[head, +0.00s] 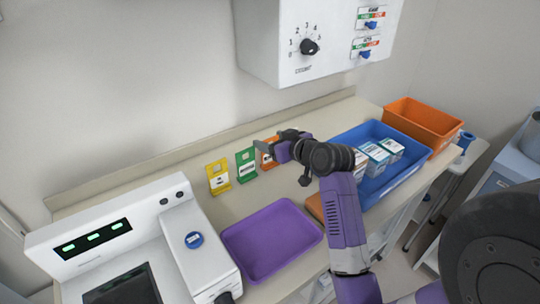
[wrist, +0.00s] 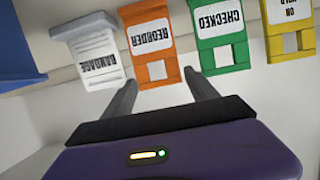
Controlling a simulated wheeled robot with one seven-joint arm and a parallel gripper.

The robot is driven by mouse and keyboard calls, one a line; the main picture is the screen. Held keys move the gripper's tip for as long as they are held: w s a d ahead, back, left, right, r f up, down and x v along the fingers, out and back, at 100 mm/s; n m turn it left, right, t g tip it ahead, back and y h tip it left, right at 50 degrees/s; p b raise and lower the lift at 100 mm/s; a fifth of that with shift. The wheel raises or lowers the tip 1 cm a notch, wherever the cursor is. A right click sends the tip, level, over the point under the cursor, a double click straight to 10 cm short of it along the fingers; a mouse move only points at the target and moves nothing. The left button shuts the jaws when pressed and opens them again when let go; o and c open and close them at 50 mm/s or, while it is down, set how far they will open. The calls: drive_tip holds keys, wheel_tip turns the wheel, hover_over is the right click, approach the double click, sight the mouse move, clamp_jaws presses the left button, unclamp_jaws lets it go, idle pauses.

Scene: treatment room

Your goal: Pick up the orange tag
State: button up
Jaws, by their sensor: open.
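The orange tag (wrist: 143,14) has a white label reading REORDER, seen upside down in the wrist view. In the head view the orange tag (head: 268,161) stands on the counter near the wall, partly hidden by my gripper. My gripper (wrist: 160,78) is open and empty, with its fingertips just short of the tag's lower part in the wrist picture, one to each side of it. In the head view my gripper (head: 264,147) is at the tag; I cannot tell whether it touches.
A green tag (head: 246,164) and a yellow tag (head: 218,176) stand left of it in the head view. A white bandage packet (wrist: 98,52) is close on the other side. A purple tray (head: 271,240) lies in front. A blue tray (head: 404,176) with boxes and an orange bin (head: 421,124) stand right.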

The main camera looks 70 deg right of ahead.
drive_tip(key=shift+w+d+f, duration=0.15)
drive_tip(key=shift+w+d, duration=0.1)
drive_tip(key=shift+w, duration=0.15)
clamp_jaws()
wheel_tip(320, 180, up, 10)
drive_tip(key=shift+r, duration=0.1)
idle(0.5)
